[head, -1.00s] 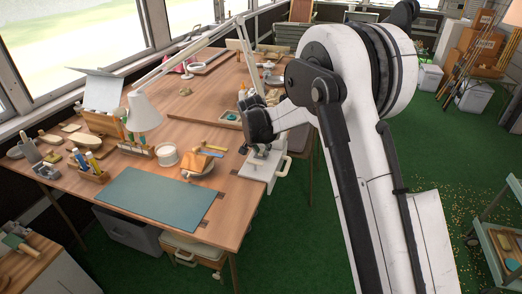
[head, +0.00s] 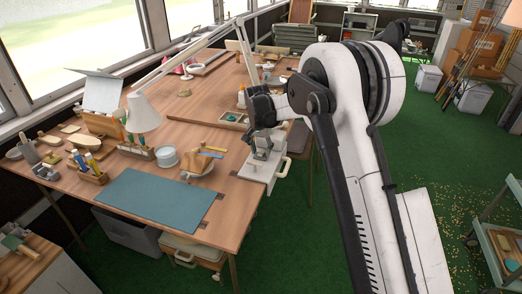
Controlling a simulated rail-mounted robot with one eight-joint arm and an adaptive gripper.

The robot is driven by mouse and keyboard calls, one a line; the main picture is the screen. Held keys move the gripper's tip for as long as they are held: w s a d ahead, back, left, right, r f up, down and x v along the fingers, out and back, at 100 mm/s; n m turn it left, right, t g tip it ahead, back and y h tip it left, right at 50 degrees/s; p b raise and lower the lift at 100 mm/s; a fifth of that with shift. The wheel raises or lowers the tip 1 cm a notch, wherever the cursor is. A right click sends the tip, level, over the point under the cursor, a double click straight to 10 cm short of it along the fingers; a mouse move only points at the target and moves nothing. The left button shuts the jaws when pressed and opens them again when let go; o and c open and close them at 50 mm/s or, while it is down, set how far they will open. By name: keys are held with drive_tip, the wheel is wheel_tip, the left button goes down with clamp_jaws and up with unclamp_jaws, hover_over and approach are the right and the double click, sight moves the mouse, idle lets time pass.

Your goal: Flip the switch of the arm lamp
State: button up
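The arm lamp has a white cone shade (head: 143,113) hanging over the left part of the wooden workbench. Its pale jointed arm (head: 185,50) rises to an elbow at the top, then runs down to the right toward the bench behind my gripper. I cannot make out its switch at this size. My gripper (head: 263,152) points down at the bench's right edge, right of the shade and well apart from it. Its fingers are small against a white drawer unit, and I cannot tell how far they are open. I see nothing clearly held.
The workbench (head: 215,140) carries a teal mat (head: 155,199), a bowl with tools (head: 198,165), a white round container (head: 167,157) and a pencil holder (head: 92,172). A white drawer unit (head: 262,172) is below my gripper.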

wheel_tip(320, 180, up, 12)
drive_tip(key=s, duration=0.1)
drive_tip(key=shift+s+a, duration=0.3)
drive_tip(key=shift+s, duration=0.05)
idle(0.4)
drive_tip(key=s+d+r+n+t, duration=0.1)
drive_tip(key=s+d+r, duration=0.55)
drive_tip(key=s, duration=0.45)
drive_tip(key=s+d+r+n+t, duration=0.1)
drive_tip(key=s+d+r+t, duration=0.1)
drive_tip(key=s+d+r, duration=0.6)
drive_tip(key=s+d+f+n+t, duration=0.1)
drive_tip(key=s+f, duration=0.3)
drive_tip(key=s, duration=0.8)
drive_tip(key=s+d+f+n+t, duration=0.1)
drive_tip(key=s+d+f, duration=0.1)
drive_tip(key=s, duration=1.1)
drive_tip(key=shift+s+f+t+y, duration=0.2)
drive_tip(key=shift+f+t+y, duration=0.1)
drive_tip(key=shift+f, duration=0.55)
